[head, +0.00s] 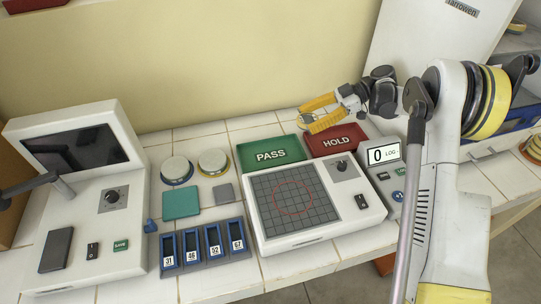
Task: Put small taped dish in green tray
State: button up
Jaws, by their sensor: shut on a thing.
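My gripper (304,116), with yellow fingers, is at the back centre of the counter, above and behind the trays. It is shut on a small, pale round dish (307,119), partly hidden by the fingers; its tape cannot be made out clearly. The green tray (270,155), marked PASS, lies on the counter just below and left of the gripper in the picture. The red tray (337,140), marked HOLD, lies to its right, nearly under the gripper. The height of the dish above the trays cannot be judged.
Two round lidded dishes, one blue-rimmed (177,171) and one yellow-rimmed (213,163), stand left of the green tray. A gridded instrument (310,234) is in front of the trays. A numbered rack (203,250), a log display (383,154) and a screen unit (78,247) stand nearby.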

jog(key=shift+s+a+f+n+g, duration=0.2)
jog(key=shift+f+n+g, duration=0.1)
jog(key=shift+g, duration=0.1)
jog(key=b+x, duration=0.1)
jog(key=x, duration=0.3)
jog(key=b+x, duration=0.2)
jog(key=x, duration=0.2)
jog(key=f+b+x, duration=0.1)
jog(key=x, duration=0.3)
jog(key=shift+w+a+f, duration=0.15)
jog(key=shift+w, duration=0.1)
jog(key=shift+a+f, duration=0.1)
jog(key=shift+f, duration=0.1)
notch_tip(320, 180, down, 4)
jog(key=shift+r+b, duration=0.1)
jog(key=shift+b, duration=1.15)
jog(key=shift+r, duration=0.1)
jog(key=o, duration=0.8)
jog(key=shift+f, duration=0.2)
jog(key=shift+o, duration=0.7)
jog(key=shift+r, duration=0.15)
